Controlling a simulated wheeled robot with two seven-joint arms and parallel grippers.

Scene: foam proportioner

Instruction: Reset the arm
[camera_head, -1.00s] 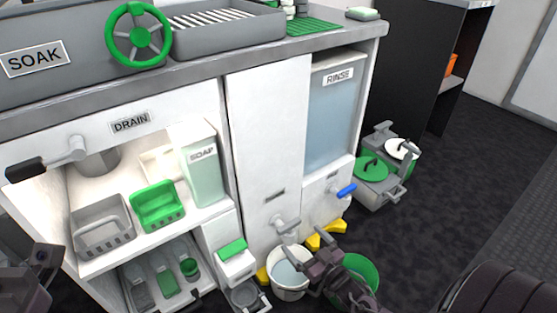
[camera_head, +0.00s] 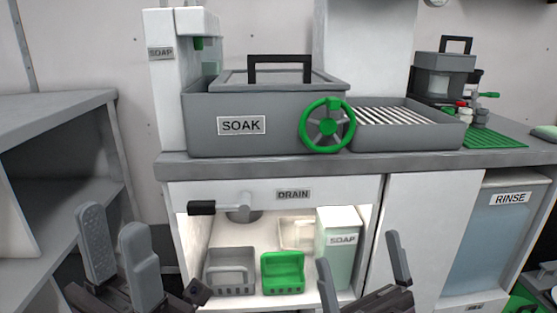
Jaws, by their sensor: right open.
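My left gripper (camera_head: 117,255) is at the lower left, its two grey fingers pointing up. It is in front of the gap between the grey shelf unit and the sink cabinet. My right gripper (camera_head: 358,268) is at the bottom, right of centre, in front of the cabinet. Its fingers point up, wide apart and empty. Most of both arms is out of view.
A SOAK basin (camera_head: 200,130) with a green wheel (camera_head: 327,124) stands on the counter (camera_head: 300,163). Below is an open cabinet with a black-handled DRAIN lever (camera_head: 202,208), a grey basket (camera_head: 229,272), a green basket (camera_head: 283,273) and a SOAP container (camera_head: 340,240). A grey shelf unit (camera_head: 60,115) stands left.

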